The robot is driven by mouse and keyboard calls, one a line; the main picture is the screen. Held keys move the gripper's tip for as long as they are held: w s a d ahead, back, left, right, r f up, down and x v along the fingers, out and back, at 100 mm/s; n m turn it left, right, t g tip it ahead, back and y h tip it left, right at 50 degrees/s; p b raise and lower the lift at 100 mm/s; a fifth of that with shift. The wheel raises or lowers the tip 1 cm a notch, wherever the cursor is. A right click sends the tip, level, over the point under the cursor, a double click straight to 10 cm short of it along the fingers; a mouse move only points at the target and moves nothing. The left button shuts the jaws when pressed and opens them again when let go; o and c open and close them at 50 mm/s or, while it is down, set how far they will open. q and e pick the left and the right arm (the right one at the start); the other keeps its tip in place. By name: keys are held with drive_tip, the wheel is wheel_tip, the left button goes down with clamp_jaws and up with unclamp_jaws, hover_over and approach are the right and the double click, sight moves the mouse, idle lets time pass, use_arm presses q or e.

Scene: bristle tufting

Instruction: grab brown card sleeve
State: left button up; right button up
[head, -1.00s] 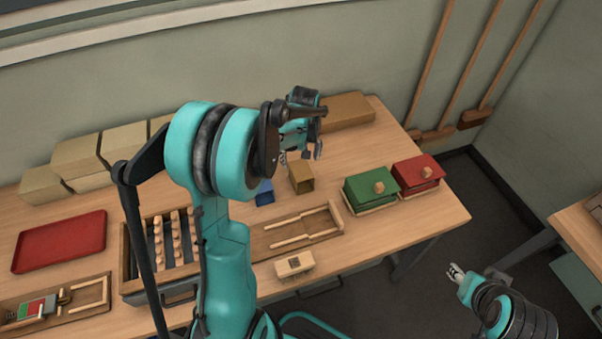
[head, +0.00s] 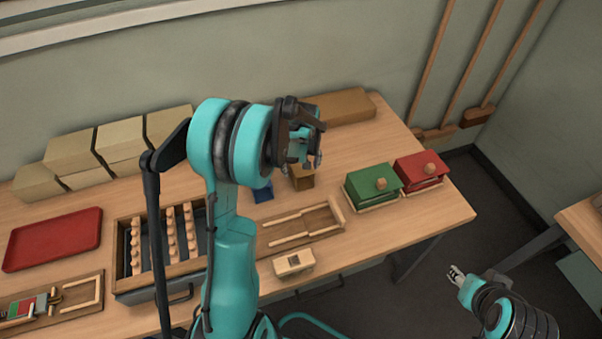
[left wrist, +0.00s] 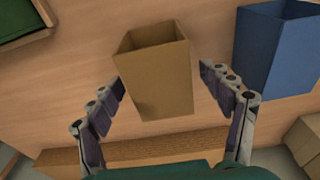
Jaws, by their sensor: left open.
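The brown card sleeve (left wrist: 158,75) stands on the table in the left wrist view, an open-topped box shape. In the head view the brown card sleeve (head: 303,178) is partly hidden behind my left gripper (head: 306,162). My left gripper (left wrist: 166,90) is open, with one finger on each side of the sleeve and gaps on both sides; I cannot tell how far above the table the fingertips are. My right gripper (head: 456,274) is at the lower right of the head view, off the table, and its jaw opening is too small to judge.
A blue sleeve (left wrist: 283,50) stands close beside the brown one; it also shows in the head view (head: 262,192). A wooden tray (head: 300,226), a green box (head: 374,185) and a red box (head: 420,169) are nearby. A long brown box (head: 345,106) lies behind.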

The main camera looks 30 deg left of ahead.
use_arm(q)
drive_tip(key=shift+f, duration=0.25)
idle(0.3)
drive_tip(key=c, duration=1)
